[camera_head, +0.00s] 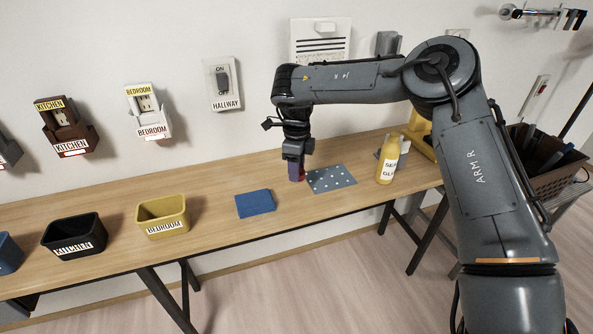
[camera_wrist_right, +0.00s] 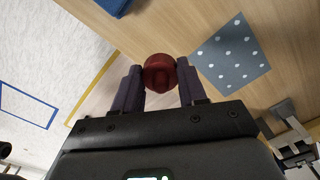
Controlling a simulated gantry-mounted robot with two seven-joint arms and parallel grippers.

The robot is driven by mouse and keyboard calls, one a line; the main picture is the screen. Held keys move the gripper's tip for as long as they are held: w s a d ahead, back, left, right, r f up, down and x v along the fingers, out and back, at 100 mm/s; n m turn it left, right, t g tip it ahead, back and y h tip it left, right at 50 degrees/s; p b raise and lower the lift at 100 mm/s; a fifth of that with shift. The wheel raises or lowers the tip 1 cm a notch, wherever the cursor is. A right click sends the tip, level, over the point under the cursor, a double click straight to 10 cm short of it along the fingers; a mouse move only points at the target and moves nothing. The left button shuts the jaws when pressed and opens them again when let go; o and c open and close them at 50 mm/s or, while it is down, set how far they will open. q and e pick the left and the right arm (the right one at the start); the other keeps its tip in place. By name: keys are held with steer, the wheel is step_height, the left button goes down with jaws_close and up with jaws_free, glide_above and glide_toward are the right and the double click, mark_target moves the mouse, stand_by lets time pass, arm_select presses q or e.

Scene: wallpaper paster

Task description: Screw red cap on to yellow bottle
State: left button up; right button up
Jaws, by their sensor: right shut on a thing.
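The red cap (camera_wrist_right: 161,72) is between the two fingers of my right gripper (camera_wrist_right: 160,84) in the right wrist view, and the gripper is shut on it. In the head view my right gripper (camera_head: 297,173) is low at the table, and a bit of red shows by its fingertips. The cap is close to the table top; I cannot tell whether it touches it. The yellow bottle (camera_head: 386,171) stands upright on the table to the right of the gripper, with a white label. My left gripper is not in view.
A grey-blue dotted sheet (camera_head: 330,180) lies just right of the gripper, between it and the bottle. A blue folded cloth (camera_head: 255,203) lies to the left. A yellow bin (camera_head: 163,216) and a black bin (camera_head: 75,238) stand further left. The wall is close behind.

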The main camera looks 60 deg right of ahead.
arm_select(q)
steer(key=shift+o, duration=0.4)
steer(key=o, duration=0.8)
